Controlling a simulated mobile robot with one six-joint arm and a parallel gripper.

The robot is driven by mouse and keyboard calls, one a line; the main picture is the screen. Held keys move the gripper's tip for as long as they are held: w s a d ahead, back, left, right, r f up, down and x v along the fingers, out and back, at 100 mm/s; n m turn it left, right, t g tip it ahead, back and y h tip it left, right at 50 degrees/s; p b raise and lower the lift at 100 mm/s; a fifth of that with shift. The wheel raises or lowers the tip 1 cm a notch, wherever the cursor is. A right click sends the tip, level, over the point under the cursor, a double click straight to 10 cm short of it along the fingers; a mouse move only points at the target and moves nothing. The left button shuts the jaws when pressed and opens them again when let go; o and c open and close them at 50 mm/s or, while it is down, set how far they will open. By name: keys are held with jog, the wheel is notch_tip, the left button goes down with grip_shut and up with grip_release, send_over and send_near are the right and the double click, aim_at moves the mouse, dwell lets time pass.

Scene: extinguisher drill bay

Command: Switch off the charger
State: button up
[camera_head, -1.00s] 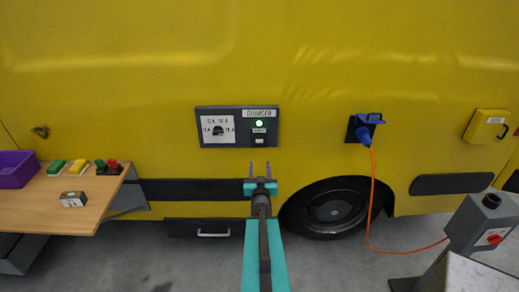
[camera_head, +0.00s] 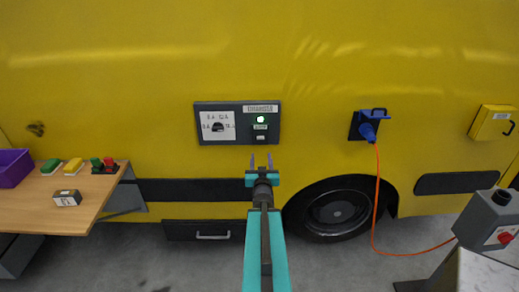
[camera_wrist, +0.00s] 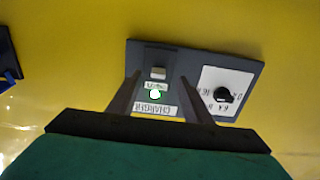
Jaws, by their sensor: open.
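The charger panel (camera_head: 238,136) is a dark grey plate on the yellow van side, with a "CHARGER" label. The panel appears upside down in the wrist view, with the pale switch (camera_wrist: 158,73), the lit lamp (camera_wrist: 155,94) and the knob (camera_wrist: 223,95). My gripper (camera_head: 262,160) is open and empty, just below the panel, its fingers either side of the switch column in the wrist view.
A blue plug (camera_head: 368,130) with an orange cable (camera_head: 376,200) is in the van's socket at right. A wooden table (camera_head: 60,215) with coloured buttons and a purple bin (camera_head: 14,168) stands left. A grey box with a red switch (camera_head: 505,237) is at lower right.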

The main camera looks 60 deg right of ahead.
jog(key=shift+b+x, duration=1.05)
jog(key=shift+b, duration=0.75)
